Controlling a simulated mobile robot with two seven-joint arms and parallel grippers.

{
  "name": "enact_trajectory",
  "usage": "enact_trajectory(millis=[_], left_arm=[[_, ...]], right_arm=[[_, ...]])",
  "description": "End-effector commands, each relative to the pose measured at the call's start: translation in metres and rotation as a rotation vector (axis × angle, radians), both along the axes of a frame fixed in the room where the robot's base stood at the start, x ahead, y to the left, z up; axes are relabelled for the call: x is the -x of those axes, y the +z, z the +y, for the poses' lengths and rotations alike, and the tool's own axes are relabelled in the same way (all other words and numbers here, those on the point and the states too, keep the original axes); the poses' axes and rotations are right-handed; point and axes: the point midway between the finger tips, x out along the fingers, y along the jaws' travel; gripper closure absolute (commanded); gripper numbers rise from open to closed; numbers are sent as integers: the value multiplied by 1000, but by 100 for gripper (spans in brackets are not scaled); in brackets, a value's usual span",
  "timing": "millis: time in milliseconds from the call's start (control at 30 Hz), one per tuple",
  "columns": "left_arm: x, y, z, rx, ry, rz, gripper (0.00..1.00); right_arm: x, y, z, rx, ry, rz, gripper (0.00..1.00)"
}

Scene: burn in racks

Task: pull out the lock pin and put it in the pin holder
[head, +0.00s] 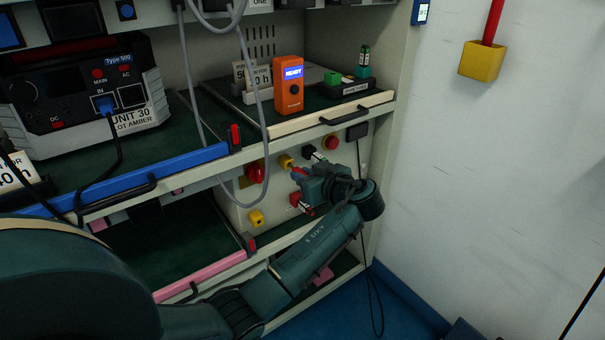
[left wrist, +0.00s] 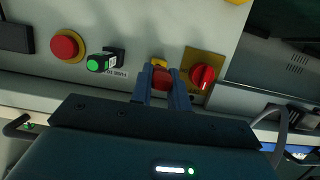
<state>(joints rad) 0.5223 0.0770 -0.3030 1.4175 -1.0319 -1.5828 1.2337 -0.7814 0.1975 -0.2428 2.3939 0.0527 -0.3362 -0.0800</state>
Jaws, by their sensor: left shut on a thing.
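The red lock pin (left wrist: 162,78) is between the two fingers of my left gripper (left wrist: 164,84), which is shut on it. A small yellow block (left wrist: 158,63) shows just beyond the pin in the left wrist view; I cannot tell whether the pin is still in it. In the head view my left gripper (head: 301,174) is at the rack's side panel, with the yellow block (head: 286,161) close beside its tips. Another yellow block (head: 256,218), perhaps the pin holder, is lower on the panel. My right gripper is not in view.
A red rotary switch (head: 255,173) on a yellow plate is left of my left gripper. A red button (head: 331,142) and a green-lit switch (left wrist: 100,62) are also close. A shelf with an orange READY device (head: 289,85) is above. A grey cable (head: 262,130) hangs in front.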

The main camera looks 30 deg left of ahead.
Motion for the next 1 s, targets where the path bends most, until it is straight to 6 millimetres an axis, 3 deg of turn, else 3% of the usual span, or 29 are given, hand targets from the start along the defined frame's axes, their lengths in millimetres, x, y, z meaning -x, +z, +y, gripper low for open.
enact_trajectory(millis=[600, 1000], left_arm=[[10, 0, -23, 1, 0, 0, 100], [11, -1, -23, 1, -10, 2, 100]], right_arm=[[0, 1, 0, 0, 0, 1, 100], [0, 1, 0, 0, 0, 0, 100]])
